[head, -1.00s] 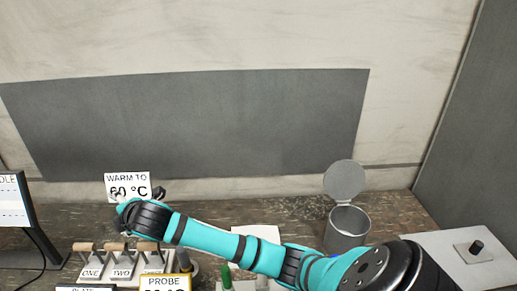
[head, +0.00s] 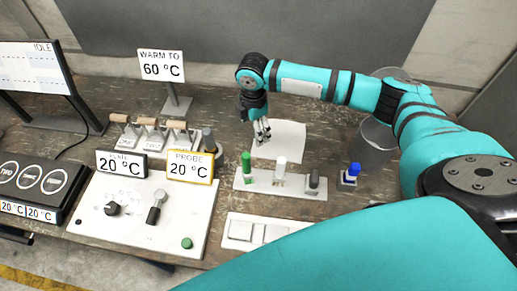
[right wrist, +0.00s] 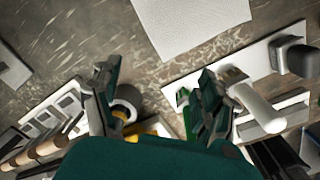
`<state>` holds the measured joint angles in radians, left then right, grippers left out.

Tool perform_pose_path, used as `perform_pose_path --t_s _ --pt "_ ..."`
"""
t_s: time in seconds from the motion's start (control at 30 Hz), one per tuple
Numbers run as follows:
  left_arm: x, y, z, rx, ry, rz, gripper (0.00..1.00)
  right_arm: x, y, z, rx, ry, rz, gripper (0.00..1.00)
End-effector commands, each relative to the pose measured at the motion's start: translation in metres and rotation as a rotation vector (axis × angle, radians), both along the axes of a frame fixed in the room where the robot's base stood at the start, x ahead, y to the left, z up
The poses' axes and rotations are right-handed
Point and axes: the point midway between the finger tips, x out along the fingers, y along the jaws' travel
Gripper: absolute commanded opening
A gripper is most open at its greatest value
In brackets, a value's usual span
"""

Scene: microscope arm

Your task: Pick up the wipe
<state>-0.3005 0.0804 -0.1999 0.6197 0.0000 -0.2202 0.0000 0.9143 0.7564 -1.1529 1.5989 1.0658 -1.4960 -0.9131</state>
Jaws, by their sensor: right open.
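The wipe, a flat white sheet (head: 288,143), lies on the worn table behind the rack of coloured tools in the head view. It also shows at the top of the right wrist view (right wrist: 190,18). My right gripper (head: 262,136) points down at the sheet's left edge in the head view. In the right wrist view my right gripper (right wrist: 158,92) has its fingers spread and empty, with the sheet beyond them. I cannot tell the exact height above the table. My left gripper is not in view.
A white rack (head: 260,184) with green, white and grey tools stands just in front of the sheet. A switch block with wooden handles (head: 150,137) is left of my gripper. A metal bin (head: 376,134) stands to the right, partly behind my arm. A sign (head: 161,65) stands at the back left.

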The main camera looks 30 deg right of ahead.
Motion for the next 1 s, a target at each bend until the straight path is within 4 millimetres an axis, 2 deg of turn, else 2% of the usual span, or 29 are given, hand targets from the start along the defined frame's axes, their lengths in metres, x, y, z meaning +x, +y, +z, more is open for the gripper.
perform_pose_path --t_s 0.1,0.27,0.47,0.83,1.0 --pt "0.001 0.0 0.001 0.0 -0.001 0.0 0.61 -0.01 0.002 -0.001 0.011 0.048 0.009 0.77" --pt "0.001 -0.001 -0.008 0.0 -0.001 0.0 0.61 -0.011 0.002 -0.01 0.012 0.052 0.01 0.77" --pt "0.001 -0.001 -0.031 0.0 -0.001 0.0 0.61 -0.011 0.002 -0.031 0.012 0.05 0.01 0.77" --pt "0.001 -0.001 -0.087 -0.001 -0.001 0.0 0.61 -0.011 0.002 -0.079 0.013 0.049 0.009 0.77" --pt "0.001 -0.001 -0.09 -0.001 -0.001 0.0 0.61 -0.01 0.002 -0.094 0.013 0.049 0.009 0.77"
